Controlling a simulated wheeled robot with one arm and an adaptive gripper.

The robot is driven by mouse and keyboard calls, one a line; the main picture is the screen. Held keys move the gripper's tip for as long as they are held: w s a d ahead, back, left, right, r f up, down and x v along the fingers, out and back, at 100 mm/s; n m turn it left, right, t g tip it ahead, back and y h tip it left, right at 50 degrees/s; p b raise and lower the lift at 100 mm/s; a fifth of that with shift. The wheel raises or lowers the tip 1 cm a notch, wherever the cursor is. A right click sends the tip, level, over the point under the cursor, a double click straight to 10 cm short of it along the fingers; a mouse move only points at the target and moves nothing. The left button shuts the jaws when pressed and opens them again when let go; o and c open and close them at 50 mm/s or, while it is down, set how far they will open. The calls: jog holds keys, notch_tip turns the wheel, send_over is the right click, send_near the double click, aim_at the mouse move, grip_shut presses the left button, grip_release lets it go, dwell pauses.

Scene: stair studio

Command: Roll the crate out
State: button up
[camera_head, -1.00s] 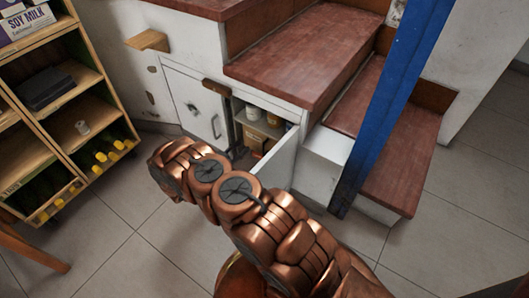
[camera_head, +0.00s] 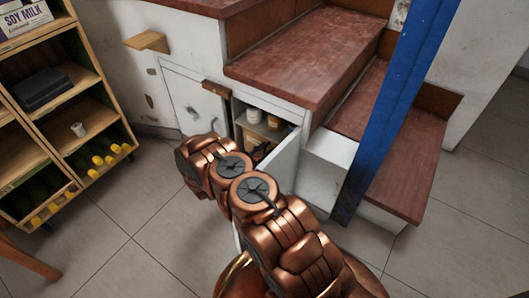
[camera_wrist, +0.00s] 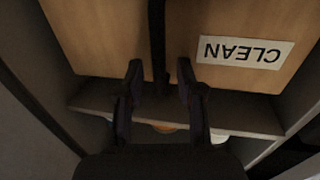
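The crate (camera_wrist: 100,35) is a light wooden box with a white CLEAN label (camera_wrist: 244,52), upside down in the wrist view. It stands inside the low cabinet under the stairs; a small part of the crate (camera_head: 259,150) shows in the head view past my arm. A dark upright strip (camera_wrist: 157,40) runs down the crate face; I cannot tell if it is a handle. My gripper (camera_wrist: 159,72) is open, with one finger on each side of the strip and gaps between. In the head view my arm hides the gripper.
The open cabinet door (camera_head: 283,160) stands close right of my arm. Jars (camera_head: 254,114) sit on the cabinet's shelf (camera_wrist: 240,112) above the crate. A blue post (camera_head: 385,120) and red steps are to the right. A wooden rack (camera_head: 100,85) is left, with clear tiled floor before it.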

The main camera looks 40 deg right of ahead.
grip_shut()
dwell(0.3)
dwell(0.5)
